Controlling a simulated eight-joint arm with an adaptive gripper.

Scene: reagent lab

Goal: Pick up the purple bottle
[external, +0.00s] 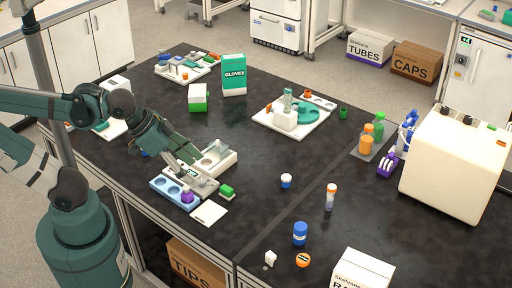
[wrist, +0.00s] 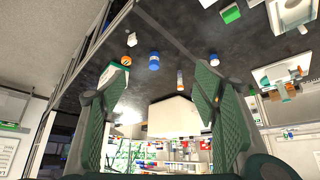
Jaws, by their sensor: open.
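The small purple bottle (external: 187,196) stands in the front-right part of a blue tray (external: 161,188) with round wells, near the front edge of the black bench. My gripper (external: 190,158) is above and behind the tray in the external view, its fingers partly lost against the grey equipment there. In the wrist view my gripper (wrist: 158,85) shows its two green padded fingers wide apart with nothing held between them. I cannot make out the purple bottle in the wrist view.
A grey device (external: 203,184) lies right beside the bottle. A green-topped block (external: 227,192) and a white pad (external: 209,214) are close on the right. A white-blue jar (external: 286,181) and blue bottle (external: 300,233) stand farther right. The middle of the bench is fairly clear.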

